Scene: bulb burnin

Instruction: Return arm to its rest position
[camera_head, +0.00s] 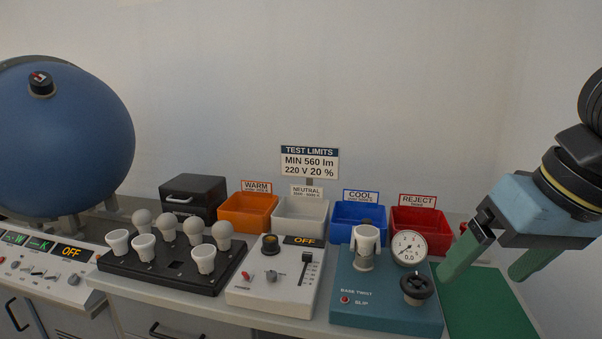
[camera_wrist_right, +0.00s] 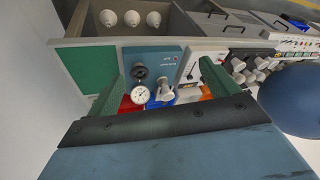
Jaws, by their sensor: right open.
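My right gripper (camera_head: 488,268) is raised at the right side of the head view, above the green mat. Its two green fingers are spread apart with nothing between them. In the right wrist view the open fingers (camera_wrist_right: 160,80) frame the bench from above, clear of every object. My left gripper is not in view. The teal base-twist tester (camera_head: 385,308), with its white holder (camera_head: 365,256), dial (camera_head: 409,248) and black knob (camera_head: 417,288), stands left of the right gripper. Several white bulbs (camera_head: 193,231) stand in the black rack (camera_head: 150,265).
Orange (camera_head: 247,223), grey (camera_head: 300,230), blue (camera_head: 343,236) and red (camera_head: 405,214) bins line the back. A white control box (camera_head: 270,302) stands mid-bench; a large blue sphere (camera_head: 65,140) is at left. The green mat (camera_head: 490,310) looks bare. An open drawer (camera_wrist_right: 183,22) holds several white pieces.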

